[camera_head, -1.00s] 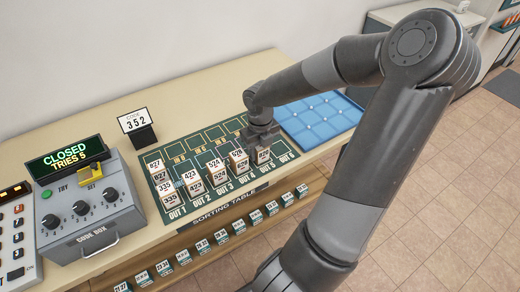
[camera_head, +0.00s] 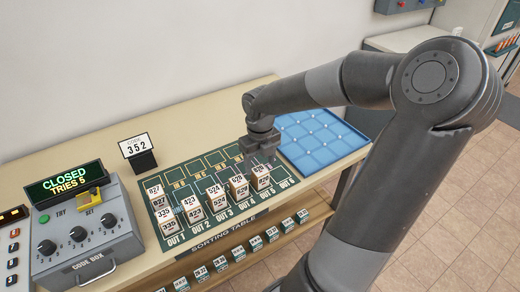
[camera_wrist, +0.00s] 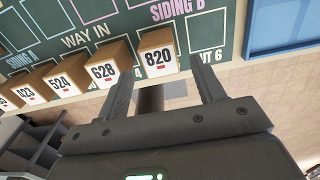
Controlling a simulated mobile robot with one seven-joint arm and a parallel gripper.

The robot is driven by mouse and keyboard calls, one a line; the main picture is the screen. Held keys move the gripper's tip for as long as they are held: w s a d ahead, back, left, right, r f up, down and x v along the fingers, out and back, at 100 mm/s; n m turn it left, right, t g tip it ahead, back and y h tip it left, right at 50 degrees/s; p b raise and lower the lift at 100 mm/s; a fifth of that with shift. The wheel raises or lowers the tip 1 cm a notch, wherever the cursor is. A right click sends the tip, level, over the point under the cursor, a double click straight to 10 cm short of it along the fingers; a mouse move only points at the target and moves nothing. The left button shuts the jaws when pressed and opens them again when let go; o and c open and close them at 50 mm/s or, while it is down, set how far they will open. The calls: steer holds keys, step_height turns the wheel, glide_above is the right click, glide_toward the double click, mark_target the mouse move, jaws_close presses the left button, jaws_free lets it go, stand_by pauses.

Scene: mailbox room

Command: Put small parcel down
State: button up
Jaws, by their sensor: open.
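A small brown parcel (camera_head: 261,176) with a white label stands upright on the green sorting mat, at the OUT 5 end of the row. In the wrist view its label reads 820 (camera_wrist: 157,56). My gripper (camera_head: 260,158) is just above and behind this parcel.
Several other parcels stand to the left, including 628 (camera_head: 238,187), 524 (camera_head: 216,197) and 423 (camera_head: 193,208). A blue tray (camera_head: 322,152) lies to the right. The code box (camera_head: 82,232) reads CLOSED, TRIES 5.

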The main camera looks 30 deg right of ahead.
mark_target(260, 171)
step_height(260, 171, up, 6)
steer(key=shift+f, duration=0.15)
stand_by(0.6)
steer(key=a+f+m, duration=0.1)
steer(key=a+m, duration=0.1)
steer(key=a+f+m+h, duration=0.1)
steer(key=a+m, duration=0.1)
steer(key=m, duration=0.1)
steer(key=a+m+g+h, duration=0.1)
steer(key=a+m, duration=0.1)
steer(key=m, duration=0.1)
steer(key=shift+s+a+f, duration=0.15)
steer(key=shift+s+f, duration=0.1)
steer(key=shift+f, duration=0.15)
steer(key=s+a+r+m+t+h, duration=0.15)
steer(key=a+r+m, duration=0.3)
steer(key=m, duration=0.45)
steer(key=s+a+r+m+t+y, duration=0.1)
steer(key=s+a+r+m+t, duration=0.2)
steer(key=r+m, duration=0.45)
steer(key=s+a+r+m+t+y, duration=0.1)
steer(key=s+a+m+t+y, duration=0.1)
steer(key=s+m, duration=0.7)
steer(key=shift+s+a+r+m, duration=0.25)
steer(key=shift+a+m, duration=0.45)
steer(key=shift+m, duration=0.55)
